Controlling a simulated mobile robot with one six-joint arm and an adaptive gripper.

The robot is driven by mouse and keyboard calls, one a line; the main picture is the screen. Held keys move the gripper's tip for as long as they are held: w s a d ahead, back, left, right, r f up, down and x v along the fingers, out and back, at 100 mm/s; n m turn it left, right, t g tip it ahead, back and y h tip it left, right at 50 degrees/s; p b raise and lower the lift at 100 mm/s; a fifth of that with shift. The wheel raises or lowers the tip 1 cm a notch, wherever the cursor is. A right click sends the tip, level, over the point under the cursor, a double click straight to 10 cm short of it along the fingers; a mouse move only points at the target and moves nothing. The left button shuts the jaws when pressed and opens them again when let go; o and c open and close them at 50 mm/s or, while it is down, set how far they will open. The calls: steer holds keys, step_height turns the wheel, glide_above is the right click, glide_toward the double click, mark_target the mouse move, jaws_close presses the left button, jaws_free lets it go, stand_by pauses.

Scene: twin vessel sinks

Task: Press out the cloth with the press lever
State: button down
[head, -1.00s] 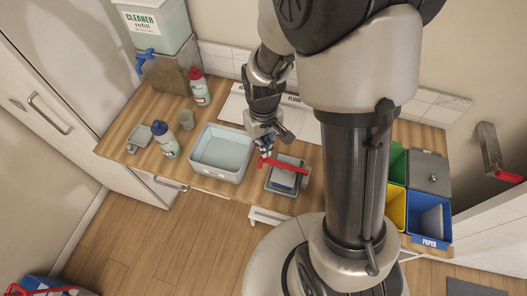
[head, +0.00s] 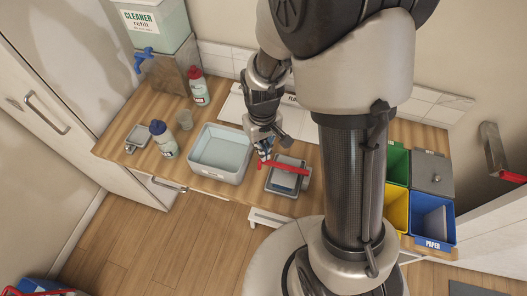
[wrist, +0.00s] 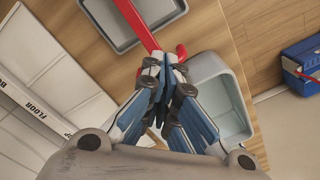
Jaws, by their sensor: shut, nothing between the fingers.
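The press is a small grey tray-like unit (head: 272,187) on the counter, right of the wash basin, with a red lever (head: 288,167) lying across it. My gripper (head: 264,155) is shut and empty, pointing down at the lever's left end. In the wrist view, my closed fingertips (wrist: 168,62) are right at the red lever (wrist: 138,25). I cannot tell whether they touch it.
A pale basin (head: 221,153) stands just left of my gripper. A blue-capped bottle (head: 164,140), a cup (head: 185,120) and a red-capped bottle (head: 198,87) stand farther left. Sorting bins (head: 433,220) are at the right, beyond my arm.

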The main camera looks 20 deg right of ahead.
steer(key=shift+s+f, duration=0.2)
steer(key=shift+f, duration=0.2)
stand_by(3.0)
step_height(320, 180, up, 8)
steer(key=p, duration=0.6)
steer(key=shift+w, duration=0.15)
stand_by(0.4)
steer(key=shift+r, duration=0.15)
